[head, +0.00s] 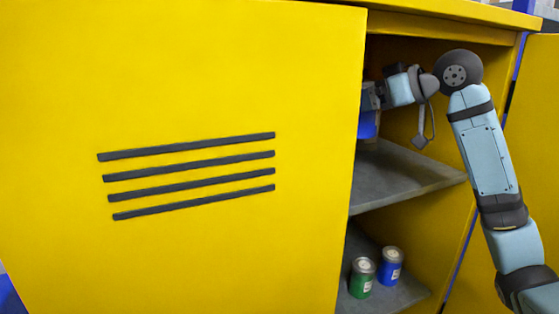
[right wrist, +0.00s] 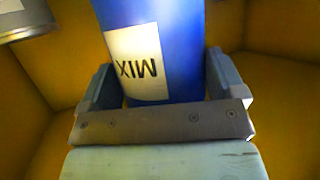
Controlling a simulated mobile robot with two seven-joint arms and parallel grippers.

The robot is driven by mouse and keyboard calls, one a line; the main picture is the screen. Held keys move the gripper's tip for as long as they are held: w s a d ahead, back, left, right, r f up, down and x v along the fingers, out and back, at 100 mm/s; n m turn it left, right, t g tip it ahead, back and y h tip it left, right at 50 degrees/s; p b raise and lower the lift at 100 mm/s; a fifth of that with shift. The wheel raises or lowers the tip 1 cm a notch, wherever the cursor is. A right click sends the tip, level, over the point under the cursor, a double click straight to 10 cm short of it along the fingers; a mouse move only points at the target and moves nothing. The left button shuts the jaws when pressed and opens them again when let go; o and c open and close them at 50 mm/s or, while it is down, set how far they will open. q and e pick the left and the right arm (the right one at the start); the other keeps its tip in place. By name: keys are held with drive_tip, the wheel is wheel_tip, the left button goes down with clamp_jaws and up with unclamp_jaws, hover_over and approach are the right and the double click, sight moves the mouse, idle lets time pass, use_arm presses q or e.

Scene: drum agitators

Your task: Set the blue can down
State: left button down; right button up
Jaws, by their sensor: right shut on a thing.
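The blue can (right wrist: 185,45) has a white label reading MIX, upside down in the right wrist view. It stands between the two fingers of my right gripper (right wrist: 158,82), which is shut on it. In the head view, part of the blue can (head: 368,125) shows inside the yellow cabinet, above the grey upper shelf (head: 405,182). My right gripper (head: 371,97) is beside it, partly hidden by the door edge. The can's base is largely hidden, so I cannot tell whether it touches the shelf. My left gripper is not in view.
The yellow cabinet door (head: 200,90) with dark slots covers the left of the head view. On the lower shelf (head: 405,296) stand a green can (head: 361,278) and another blue can (head: 390,266). The visible front of the upper shelf is bare.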

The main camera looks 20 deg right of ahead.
sight(376, 123)
drive_tip(key=f, duration=0.3)
drive_tip(key=f+p, duration=0.1)
drive_tip(key=f, duration=0.1)
drive_tip(key=shift+s, duration=0.4)
drive_tip(key=f, duration=0.4)
drive_tip(key=shift+w+p, duration=0.25)
drive_tip(key=shift+p, duration=0.05)
drive_tip(key=shift+s+d+f, duration=0.1)
drive_tip(key=shift+f, duration=0.25)
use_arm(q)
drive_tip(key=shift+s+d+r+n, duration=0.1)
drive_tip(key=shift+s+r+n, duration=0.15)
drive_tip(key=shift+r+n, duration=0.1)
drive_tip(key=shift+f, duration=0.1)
use_arm(e)
drive_tip(key=o, duration=0.9)
drive_tip(key=shift+f, duration=0.1)
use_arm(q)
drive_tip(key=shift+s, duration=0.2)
use_arm(e)
drive_tip(key=shift+o, duration=0.2)
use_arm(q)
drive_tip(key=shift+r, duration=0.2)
